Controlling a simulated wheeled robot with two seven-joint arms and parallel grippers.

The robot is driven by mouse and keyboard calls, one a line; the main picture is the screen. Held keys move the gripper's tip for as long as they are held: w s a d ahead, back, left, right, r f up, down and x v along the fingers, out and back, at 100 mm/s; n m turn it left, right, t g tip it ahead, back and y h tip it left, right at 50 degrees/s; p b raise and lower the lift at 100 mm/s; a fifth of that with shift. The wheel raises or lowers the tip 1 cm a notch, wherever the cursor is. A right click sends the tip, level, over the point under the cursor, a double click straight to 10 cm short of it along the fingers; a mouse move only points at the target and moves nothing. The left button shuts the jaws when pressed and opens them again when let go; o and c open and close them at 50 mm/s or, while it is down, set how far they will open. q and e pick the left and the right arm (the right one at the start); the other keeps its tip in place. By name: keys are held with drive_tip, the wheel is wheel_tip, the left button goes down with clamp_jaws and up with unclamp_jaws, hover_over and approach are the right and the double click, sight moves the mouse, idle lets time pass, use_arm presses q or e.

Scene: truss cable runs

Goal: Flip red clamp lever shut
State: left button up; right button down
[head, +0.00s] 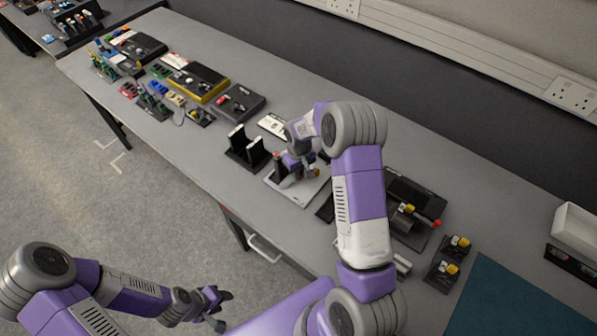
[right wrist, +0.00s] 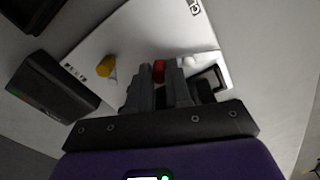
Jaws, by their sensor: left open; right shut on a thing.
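A white plate (head: 301,198) lies on the grey bench, and it fills much of the right wrist view (right wrist: 140,35). The red clamp lever (right wrist: 159,70) shows between the fingertips of my right gripper (right wrist: 160,80); its red end (head: 277,154) also shows in the head view. The right gripper is shut on the lever, and the fingers hide its lower part and most of the clamp. A yellow knob (right wrist: 106,66) stands on the plate to the left of the fingers. My left gripper (head: 222,310) is open and empty, low in front of the bench.
A black holder with upright plates (head: 246,152) stands just left of the white plate. Black fixtures with yellow and red ends (head: 409,222) lie to the right, partly behind my right arm. A teal mat (head: 520,300) is at the lower right. Several tools and boxes crowd the far left.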

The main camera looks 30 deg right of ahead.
sight(298, 190)
drive_tip(key=m, duration=0.1)
drive_tip(key=s+m, duration=0.1)
drive_tip(key=m, duration=0.1)
drive_tip(key=shift+a+m+b, duration=0.1)
drive_tip(key=shift+m+b, duration=0.2)
drive_tip(key=m, duration=0.2)
drive_tip(key=shift+s+a+m, duration=0.2)
drive_tip(key=shift+s+m, duration=0.2)
drive_tip(key=m, duration=0.3)
drive_tip(key=shift+s+a+p, duration=0.3)
drive_tip(key=shift+s+a, duration=0.05)
drive_tip(key=shift+s, duration=0.05)
drive_tip(key=shift+s+a+m+p, duration=0.1)
drive_tip(key=shift+a+m+p, duration=0.15)
drive_tip(key=shift+m, duration=0.65)
drive_tip(key=shift+s+a+m+p, duration=0.1)
drive_tip(key=shift+a+m+p, duration=0.1)
drive_tip(key=shift+m, duration=1)
drive_tip(key=c, duration=1.3)
unclamp_jaws()
drive_tip(key=shift+c, duration=0.2)
drive_tip(key=shift+r, duration=0.15)
wheel_tip(298, 190, up, 7)
drive_tip(key=p, duration=0.1)
drive_tip(key=shift+r, duration=0.15)
